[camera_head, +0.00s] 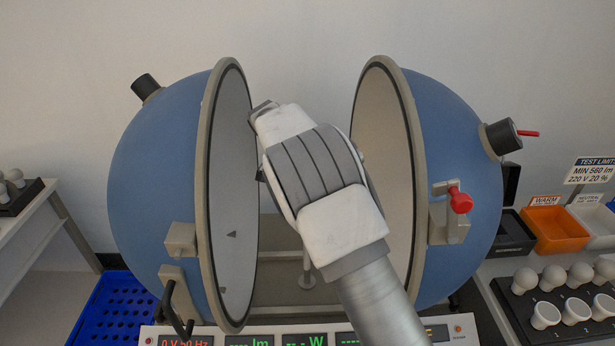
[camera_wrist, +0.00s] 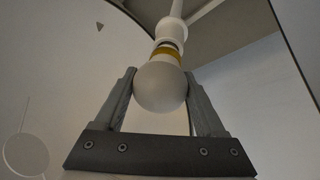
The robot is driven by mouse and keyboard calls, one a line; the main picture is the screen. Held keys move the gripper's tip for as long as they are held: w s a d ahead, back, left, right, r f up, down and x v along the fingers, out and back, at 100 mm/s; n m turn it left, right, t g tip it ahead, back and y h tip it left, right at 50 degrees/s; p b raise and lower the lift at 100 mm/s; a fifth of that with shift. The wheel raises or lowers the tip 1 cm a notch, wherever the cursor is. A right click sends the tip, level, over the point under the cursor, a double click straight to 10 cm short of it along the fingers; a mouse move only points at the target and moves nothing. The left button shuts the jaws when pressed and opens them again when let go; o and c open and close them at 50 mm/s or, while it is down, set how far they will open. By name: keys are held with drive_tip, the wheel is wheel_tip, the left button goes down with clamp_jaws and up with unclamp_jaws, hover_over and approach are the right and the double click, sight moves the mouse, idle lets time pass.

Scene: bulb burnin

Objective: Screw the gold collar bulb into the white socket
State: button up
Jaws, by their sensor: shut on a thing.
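In the wrist view my gripper (camera_wrist: 160,105) is shut on a white round bulb (camera_wrist: 158,90), with one finger on each side of the globe. The bulb has a gold collar (camera_wrist: 165,53) at its neck. The white socket (camera_wrist: 172,28) sits on a pale post in line with the collar. The bulb's base is at the socket's mouth, with a narrow dark band between collar and socket; I cannot tell how far in it is. In the head view my arm and wrist hide the bulb, the socket and the fingertips between the two sphere halves.
The blue sphere stands open, its left half (camera_head: 160,165) and right half (camera_head: 465,170) close around my arm. A red-knobbed latch (camera_head: 460,200) juts from the right rim. An orange bin (camera_head: 556,230) and a black bulb rack (camera_head: 520,305) stand at right, a blue crate (camera_head: 110,310) at lower left.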

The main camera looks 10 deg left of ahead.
drive_tip(key=m+p, duration=0.1)
drive_tip(key=m, duration=0.1)
drive_tip(key=m+g+p, duration=0.1)
drive_tip(key=m+p, duration=0.1)
drive_tip(key=shift+s+a+r+g+h, duration=0.1)
drive_tip(key=shift+g+h, duration=0.2)
drive_tip(key=shift+h, duration=0.1)
drive_tip(key=shift+f+m+g+p, duration=0.25)
drive_tip(key=shift+m+g+p, duration=0.15)
drive_tip(key=shift+m+p, duration=0.5)
drive_tip(key=o, duration=1.2)
drive_tip(key=shift+o, duration=0.2)
drive_tip(key=shift+r, duration=0.1)
drive_tip(key=shift+b, duration=0.35)
